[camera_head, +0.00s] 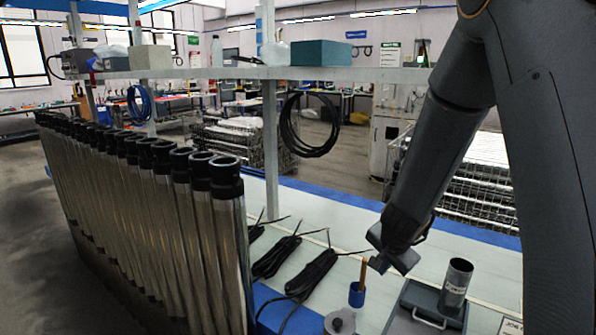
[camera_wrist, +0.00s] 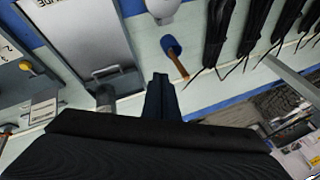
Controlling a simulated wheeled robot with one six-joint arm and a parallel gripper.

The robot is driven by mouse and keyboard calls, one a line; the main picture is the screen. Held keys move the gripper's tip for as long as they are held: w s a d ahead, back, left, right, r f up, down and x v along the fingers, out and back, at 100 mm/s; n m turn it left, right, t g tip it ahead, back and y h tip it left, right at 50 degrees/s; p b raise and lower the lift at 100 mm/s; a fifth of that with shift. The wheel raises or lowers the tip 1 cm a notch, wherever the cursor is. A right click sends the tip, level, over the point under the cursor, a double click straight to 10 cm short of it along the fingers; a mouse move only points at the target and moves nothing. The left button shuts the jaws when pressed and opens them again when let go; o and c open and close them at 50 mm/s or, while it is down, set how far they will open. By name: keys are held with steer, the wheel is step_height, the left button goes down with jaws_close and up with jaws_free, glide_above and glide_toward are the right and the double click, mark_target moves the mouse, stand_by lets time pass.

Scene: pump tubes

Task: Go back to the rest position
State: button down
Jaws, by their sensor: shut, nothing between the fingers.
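My gripper (camera_head: 379,264) hangs over the workbench in the head view, at the end of my dark arm on the right. In the wrist view its fingers (camera_wrist: 160,80) are together with nothing between them. A row of shiny pump tubes (camera_head: 172,220) with black collars stands along the left, apart from the gripper.
Black cable bundles (camera_head: 310,272) lie on the bench (camera_head: 345,228). A grey case (camera_head: 425,309) and a dark metal cylinder (camera_head: 456,285) are at the front right. A round metal part (camera_head: 340,323) sits at the front edge. A shelf (camera_head: 330,73) with boxes crosses above the bench.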

steer(key=s+a+r+n+g, duration=0.1)
steer(key=s+r+n, duration=0.1)
steer(key=s, duration=0.5)
steer(key=s+a+r+n+g, duration=0.1)
steer(key=s+r+n, duration=0.1)
steer(key=s+n, duration=0.3)
steer(key=s+a+r+n+g, duration=0.2)
steer(key=s+n, duration=0.2)
steer(key=s, duration=0.6)
steer(key=shift+s+r+y, duration=0.25)
steer(key=shift+s+y, duration=0.15)
